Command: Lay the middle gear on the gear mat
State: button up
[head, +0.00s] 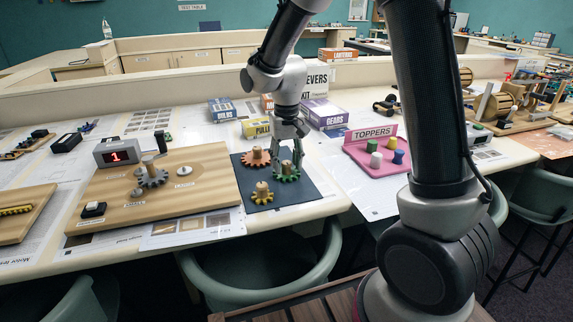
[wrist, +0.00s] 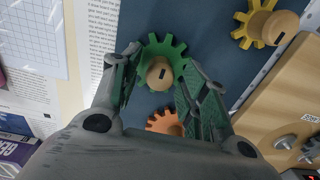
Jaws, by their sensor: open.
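The green gear (head: 288,174) with a wooden knob appears to lie flat on the dark gear mat (head: 305,194), near its right side. An orange gear (head: 256,158) and a smaller yellow gear (head: 262,194) lie on the same mat, to its left. My gripper (head: 289,150) is open and empty, just above the green gear. In the wrist view my gripper (wrist: 158,72) has its fingers apart on either side of the green gear (wrist: 155,46), with its knob between them. The fingers partly hide the orange gear (wrist: 165,122); the yellow gear (wrist: 265,22) is clear.
A wooden board (head: 215,190) with pegs, a dark gear (head: 153,178) and a red-lit counter (head: 118,152) stands left of the mat. A pink toppers tray (head: 362,160) is to the right. Small boxes, among them a purple gears box (head: 325,115), stand behind.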

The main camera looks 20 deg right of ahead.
aim_at(287, 162)
notch_tip(287, 162, up, 11)
jog(key=s+d+r+t, duration=0.1)
jog(key=s+d+r, duration=0.2)
jog(key=s+d, duration=0.25)
jog(key=s+d+r+t, duration=0.1)
jog(key=s+d+r, duration=0.3)
jog(key=s, duration=0.2)
jog(key=s+d+t, duration=0.1)
jog(key=s+d, duration=0.1)
jog(key=s, duration=0.4)
jog(key=s+d+f+t, duration=0.1)
jog(key=s+d, duration=0.1)
jog(key=s, duration=0.4)
jog(key=shift+s+d+f, duration=0.2)
jog(key=shift+s+d, duration=0.1)
jog(key=shift+d, duration=0.1)
